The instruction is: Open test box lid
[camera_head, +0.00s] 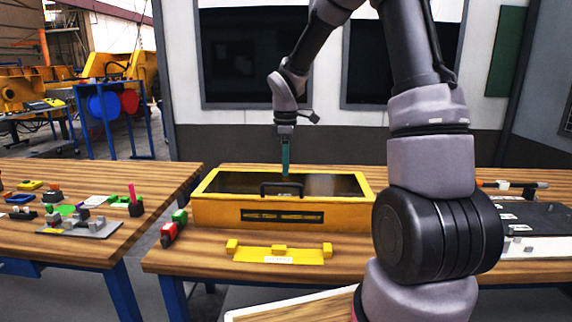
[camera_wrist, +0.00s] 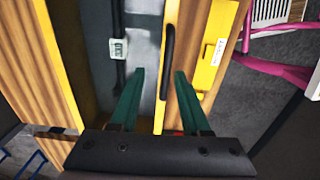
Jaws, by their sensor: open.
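The yellow test box (camera_head: 215,215) stands on the wooden bench. Its lid, a dark see-through panel (camera_head: 335,184) in a yellow frame, looks shut. A black bar handle (camera_head: 282,184) is at the lid's front edge; it also shows in the wrist view (camera_wrist: 168,60). My gripper (camera_head: 285,172) points down just above and behind the handle. In the wrist view my gripper (camera_wrist: 159,72) has its two green fingers apart, with the handle's lower end showing between them. I cannot tell whether the fingertips reach down around the handle. Nothing is held.
A yellow bracket (camera_head: 280,255) lies in front of the box. A red and green item (camera_head: 172,230) is left of the box. A left bench (camera_head: 60,248) holds several small parts. A dark panel (camera_head: 535,218) lies on the right. The wall with windows stands behind.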

